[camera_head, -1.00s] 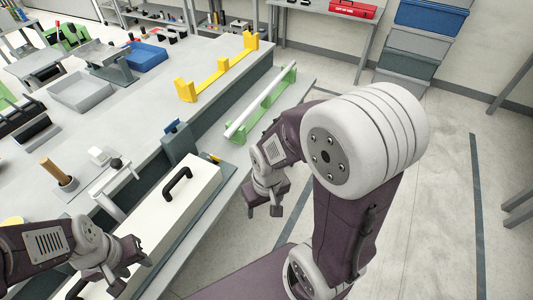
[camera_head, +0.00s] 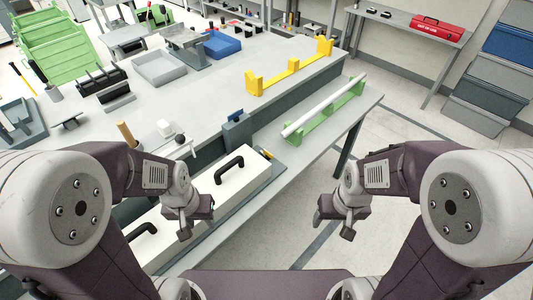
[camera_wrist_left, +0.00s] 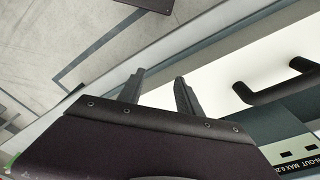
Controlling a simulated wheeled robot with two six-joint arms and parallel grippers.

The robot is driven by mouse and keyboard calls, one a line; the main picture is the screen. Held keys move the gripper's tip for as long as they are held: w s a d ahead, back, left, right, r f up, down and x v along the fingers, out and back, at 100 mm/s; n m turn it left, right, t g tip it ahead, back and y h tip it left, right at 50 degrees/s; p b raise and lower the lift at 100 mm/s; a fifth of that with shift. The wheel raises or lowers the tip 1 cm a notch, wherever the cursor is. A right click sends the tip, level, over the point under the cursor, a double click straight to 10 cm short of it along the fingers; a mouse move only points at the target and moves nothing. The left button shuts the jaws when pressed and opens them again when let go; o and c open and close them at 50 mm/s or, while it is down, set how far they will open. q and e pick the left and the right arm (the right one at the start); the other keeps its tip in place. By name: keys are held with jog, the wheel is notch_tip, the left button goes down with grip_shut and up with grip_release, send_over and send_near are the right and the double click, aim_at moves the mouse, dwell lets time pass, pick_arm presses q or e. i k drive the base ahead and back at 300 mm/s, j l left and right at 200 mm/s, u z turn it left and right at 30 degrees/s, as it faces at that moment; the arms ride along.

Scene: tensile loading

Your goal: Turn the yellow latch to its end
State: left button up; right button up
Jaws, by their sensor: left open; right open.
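A small yellow piece (camera_head: 264,153), which looks like the yellow latch, sits at the far end of the white box (camera_head: 215,207). It is too small to tell how far it is turned. My left gripper (camera_head: 196,226) is open and empty over the near left part of the white box, well short of the yellow piece. In the left wrist view its two fingers (camera_wrist_left: 159,82) stand apart in front of the white surface, with nothing between them. My right gripper (camera_head: 333,226) is open and empty above the floor, right of the bench.
Two black handles stand on the box; the far one (camera_head: 229,168) also shows in the left wrist view (camera_wrist_left: 277,85). A white bar on a green stand (camera_head: 325,107) lies beyond. A yellow rack (camera_head: 290,68) is on the table.

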aim_at(268, 155)
jog(key=l+u, duration=0.15)
jog(key=u, duration=0.3)
jog(key=i+l+u, duration=0.1)
jog(key=l+u, duration=0.15)
jog(key=u, duration=0.2)
jog(key=l+u, duration=0.15)
jog(key=u, duration=0.3)
